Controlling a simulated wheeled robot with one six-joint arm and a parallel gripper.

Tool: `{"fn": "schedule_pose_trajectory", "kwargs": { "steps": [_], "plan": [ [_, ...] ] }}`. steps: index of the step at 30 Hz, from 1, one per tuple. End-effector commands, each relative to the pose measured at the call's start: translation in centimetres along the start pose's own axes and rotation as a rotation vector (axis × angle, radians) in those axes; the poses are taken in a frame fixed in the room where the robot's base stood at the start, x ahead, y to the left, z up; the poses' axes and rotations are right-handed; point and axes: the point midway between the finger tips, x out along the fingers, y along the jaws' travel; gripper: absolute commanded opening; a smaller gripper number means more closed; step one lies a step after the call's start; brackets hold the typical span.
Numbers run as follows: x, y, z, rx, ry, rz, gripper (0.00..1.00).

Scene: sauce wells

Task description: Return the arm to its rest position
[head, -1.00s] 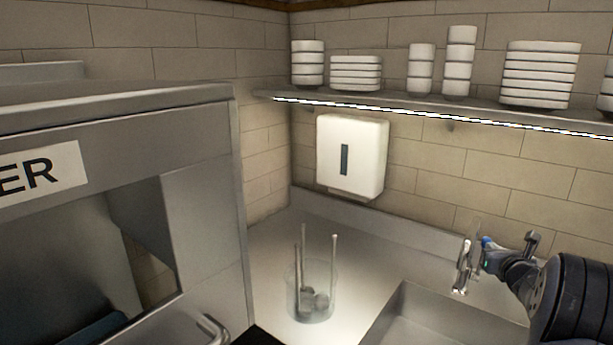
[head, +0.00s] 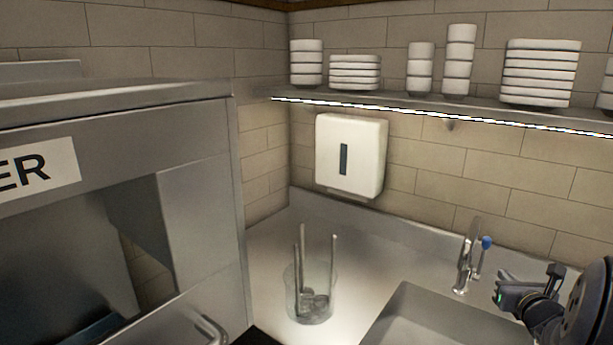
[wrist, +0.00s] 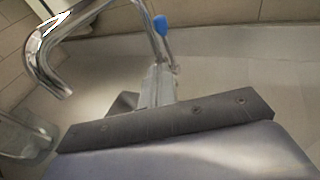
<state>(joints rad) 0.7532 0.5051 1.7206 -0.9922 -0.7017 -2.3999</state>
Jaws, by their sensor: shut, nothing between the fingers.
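My gripper (head: 503,292) is at the lower right of the head view, to the right of the chrome tap and at the sink's far right side. It is shut and nothing is held in it. My dark arm runs off the right edge of the head view. In the wrist view, the dark edge of my gripper's body fills the lower part, with the tap (wrist: 85,30) beyond it. The tap also shows in the head view (head: 467,262), with a blue-tipped lever.
A sink basin (head: 405,310) lies below the tap. A clear container (head: 325,300) with several utensils stands on the steel counter to its left. A white dispenser (head: 350,155) hangs on the wall under a shelf (head: 400,104) of stacked white dishes. A steel machine (head: 200,220) stands at left.

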Motion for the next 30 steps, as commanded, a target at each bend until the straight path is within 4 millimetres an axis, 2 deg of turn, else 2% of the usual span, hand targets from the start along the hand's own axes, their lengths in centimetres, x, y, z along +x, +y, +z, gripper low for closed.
{"fn": "schedule_pose_trajectory", "kwargs": {
  "steps": [6, 12, 30],
  "plan": [
    [-3.0, -0.1, -0.1, -0.001, -0.001, -0.002, 0.00],
    [-4.5, 0.0, 0.0, 0.000, 0.000, -0.001, 0.00],
    [-4.9, 0.6, -0.5, 0.024, 0.009, -0.001, 0.00]
  ]
}}
